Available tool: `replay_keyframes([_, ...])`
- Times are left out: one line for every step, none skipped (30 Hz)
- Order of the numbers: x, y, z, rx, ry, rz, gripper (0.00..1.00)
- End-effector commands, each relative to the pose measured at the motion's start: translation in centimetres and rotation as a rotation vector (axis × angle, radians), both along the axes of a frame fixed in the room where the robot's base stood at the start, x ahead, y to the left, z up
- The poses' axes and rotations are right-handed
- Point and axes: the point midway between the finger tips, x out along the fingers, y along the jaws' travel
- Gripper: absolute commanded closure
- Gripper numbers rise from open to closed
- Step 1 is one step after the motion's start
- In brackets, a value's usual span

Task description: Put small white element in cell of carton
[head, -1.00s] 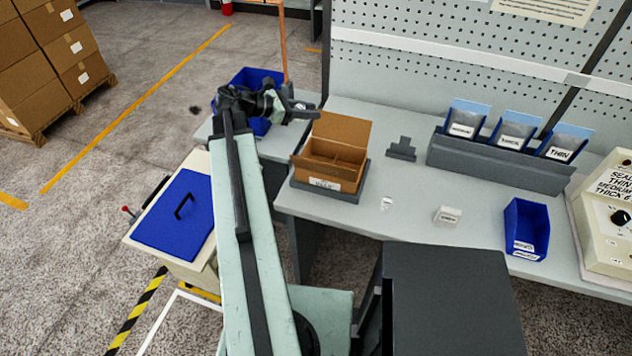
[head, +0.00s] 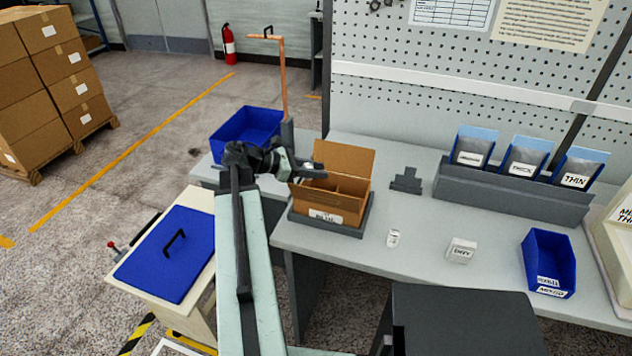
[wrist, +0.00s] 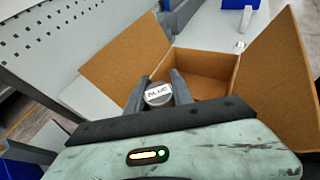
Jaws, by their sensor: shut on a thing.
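The open brown carton (head: 325,202) sits in a grey tray (head: 357,230) on the left end of the bench, its back flap up and its inside split by dividers. My gripper (head: 310,170) is at the carton's upper left side in the head view. In the wrist view my gripper (wrist: 158,92) is shut on a small white round element (wrist: 159,95) with dark lettering like "BLUE". It appears over or at the edge of a carton cell (wrist: 205,72); its exact height cannot be told. The fingers hide part of the carton.
A small white labelled cylinder (head: 393,238) and a white box (head: 461,251) stand on the bench. A grey stepped block (head: 406,181) stands right of the carton. A blue bin (head: 548,265) is at the right. A copper-coloured post (head: 282,85) rises behind my arm.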

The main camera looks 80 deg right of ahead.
Motion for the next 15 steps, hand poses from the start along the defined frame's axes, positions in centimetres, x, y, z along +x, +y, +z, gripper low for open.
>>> replay_keyframes([0.01, -0.01, -1.72, 0.0, 0.0, 0.0, 1.0])
replay_keyframes([0.02, 0.0, -1.88, 0.0, 0.0, 0.0, 1.0])
replay_keyframes([0.02, 0.0, -1.82, 0.0, 0.0, 0.0, 1.0])
replay_keyframes([0.03, 0.0, -1.67, 0.0, 0.0, 0.001, 1.0])
replay_keyframes([0.03, 0.0, -1.49, 0.0, 0.0, 0.001, 1.0])
replay_keyframes([0.04, 0.01, -1.4, 0.0, 0.0, 0.001, 1.0])
replay_keyframes([0.04, -0.01, -1.38, 0.0, 0.0, 0.001, 1.0])
replay_keyframes([0.05, 0.0, -1.38, 0.0, 0.0, 0.001, 1.0])
replay_keyframes([0.05, 0.0, -1.4, 0.0, 0.0, 0.001, 1.0])
replay_keyframes([0.06, 0.0, -1.48, 0.0, 0.0, 0.001, 1.0])
replay_keyframes([0.06, 0.0, -1.62, 0.0, 0.0, 0.001, 1.0])
replay_keyframes([0.06, 0.0, -1.8, 0.0, 0.0, 0.001, 1.0])
replay_keyframes([0.07, 0.01, -1.9, 0.0, 0.0, 0.001, 1.0])
replay_keyframes([0.08, 0.0, -2.0, 0.0, 0.0, 0.001, 1.0])
replay_keyframes([0.07, 0.0, -2.12, 0.0, 0.0, 0.001, 1.0])
